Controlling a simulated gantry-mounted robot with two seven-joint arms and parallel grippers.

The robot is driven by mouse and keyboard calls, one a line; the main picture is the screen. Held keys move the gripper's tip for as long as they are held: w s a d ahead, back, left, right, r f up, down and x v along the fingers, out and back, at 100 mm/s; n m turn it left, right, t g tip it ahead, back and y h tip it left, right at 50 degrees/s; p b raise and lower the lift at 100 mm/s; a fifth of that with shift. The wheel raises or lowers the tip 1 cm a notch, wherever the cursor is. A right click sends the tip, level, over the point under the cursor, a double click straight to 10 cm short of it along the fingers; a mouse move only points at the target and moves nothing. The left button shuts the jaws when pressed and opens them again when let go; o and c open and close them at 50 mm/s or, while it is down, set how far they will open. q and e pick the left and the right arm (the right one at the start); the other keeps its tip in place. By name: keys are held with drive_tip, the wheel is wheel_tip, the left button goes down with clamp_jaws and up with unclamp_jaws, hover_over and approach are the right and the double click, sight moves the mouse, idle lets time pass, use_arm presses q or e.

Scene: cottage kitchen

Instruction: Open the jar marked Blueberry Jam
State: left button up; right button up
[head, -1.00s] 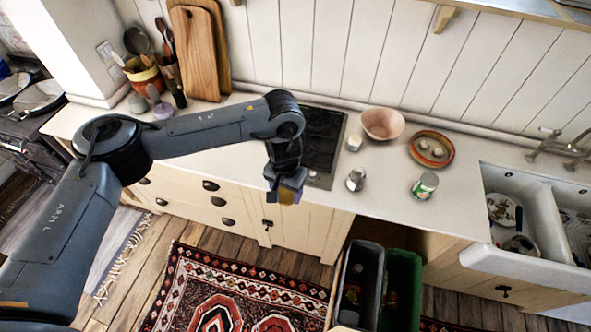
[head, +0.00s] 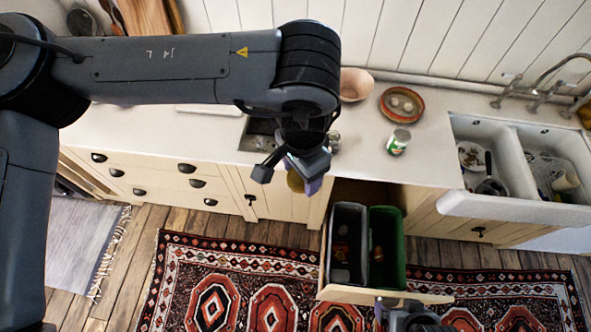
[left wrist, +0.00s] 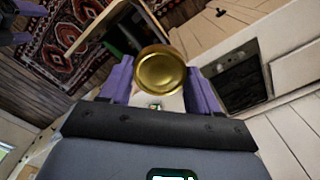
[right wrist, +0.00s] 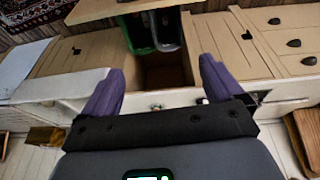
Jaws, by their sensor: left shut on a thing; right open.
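My left gripper (head: 293,175) is shut on a round gold lid (left wrist: 161,71), held in the air in front of the counter's edge. The lid's flat gold face shows between the purple fingers in the left wrist view. Whether a jar body is attached to it is hidden, and no label can be read. A small glassy jar (head: 333,141) stands on the counter just behind the left gripper, partly covered by it. My right gripper (head: 400,308) is low at the bottom of the head view. In the right wrist view its fingers (right wrist: 160,85) are open and empty.
A green-and-white can (head: 398,142), a pink bowl (head: 354,84) and a terracotta dish (head: 401,104) stand on the counter (head: 430,160). A pulled-out drawer with a grey bin (head: 347,240) and a green bin (head: 392,225) juts out below. A white sink (head: 500,205) is at right.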

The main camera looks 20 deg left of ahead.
use_arm(q)
drive_tip(key=shift+s+d+r, duration=0.1)
drive_tip(key=shift+d+r, duration=0.05)
drive_tip(key=shift+r, duration=0.05)
drive_tip(key=shift+d, duration=0.1)
drive_tip(key=shift+s, duration=0.1)
use_arm(e)
drive_tip(key=w+a+r+t+y, duration=0.3)
drive_tip(key=w+a+r, duration=0.15)
drive_tip(key=a, duration=0.35)
drive_tip(key=w+a+r+t+y, duration=0.3)
drive_tip(key=w+a+r+y, duration=0.15)
drive_tip(key=a, duration=0.35)
drive_tip(key=w+a+r+n+y, duration=0.2)
drive_tip(key=a+r+n, duration=0.15)
drive_tip(key=r, duration=0.35)
drive_tip(key=w+a+r+n+y, duration=0.2)
drive_tip(key=a+r+n, duration=0.1)
drive_tip(key=r+n, duration=0.25)
drive_tip(key=shift+g, duration=0.4)
drive_tip(key=shift+r+x, duration=0.2)
drive_tip(key=shift+x, duration=1.5)
drive_tip(key=shift+r+x, duration=0.2)
drive_tip(key=shift+x, duration=1.55)
drive_tip(key=shift+a, duration=0.1)
